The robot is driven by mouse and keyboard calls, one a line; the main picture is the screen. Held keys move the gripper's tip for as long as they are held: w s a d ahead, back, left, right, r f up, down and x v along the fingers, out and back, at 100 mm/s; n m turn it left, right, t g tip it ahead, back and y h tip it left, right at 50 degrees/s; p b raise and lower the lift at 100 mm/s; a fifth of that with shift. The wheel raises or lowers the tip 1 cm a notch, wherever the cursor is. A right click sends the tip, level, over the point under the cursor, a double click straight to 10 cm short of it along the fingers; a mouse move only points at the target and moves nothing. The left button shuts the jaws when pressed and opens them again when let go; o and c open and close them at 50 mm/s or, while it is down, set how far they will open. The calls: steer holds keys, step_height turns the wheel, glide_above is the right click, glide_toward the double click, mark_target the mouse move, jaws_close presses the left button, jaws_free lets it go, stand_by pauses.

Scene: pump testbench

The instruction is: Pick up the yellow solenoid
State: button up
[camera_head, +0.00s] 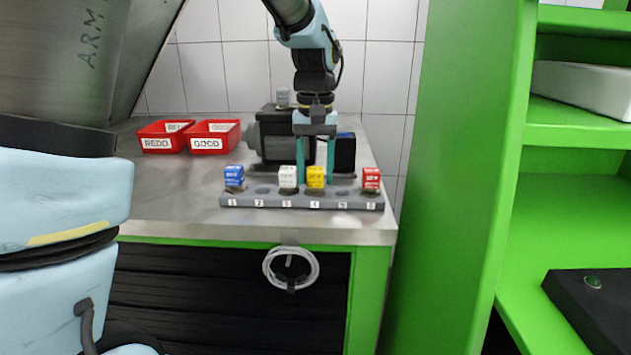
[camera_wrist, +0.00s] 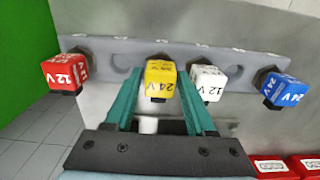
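The yellow solenoid (camera_head: 316,177) stands at position 4 of a grey numbered rack (camera_head: 263,201) on the metal bench. In the wrist view the yellow solenoid (camera_wrist: 160,73) is marked 24 V and shows between my teal fingers. My gripper (camera_head: 315,172) points down over the rack with one finger on each side of the solenoid. In the wrist view my gripper (camera_wrist: 159,88) is open, with gaps visible beside the solenoid. Whether either finger touches it cannot be told.
A white solenoid (camera_head: 288,177) stands close beside the yellow one, at position 3. A blue solenoid (camera_head: 234,176) is at 1 and a red one (camera_head: 371,179) at 6; positions 2 and 5 are empty. A dark pump (camera_head: 272,138) and red bins (camera_head: 212,137) stand behind.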

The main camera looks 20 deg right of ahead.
steer(key=c, duration=0.8)
steer(key=shift+r, duration=0.1)
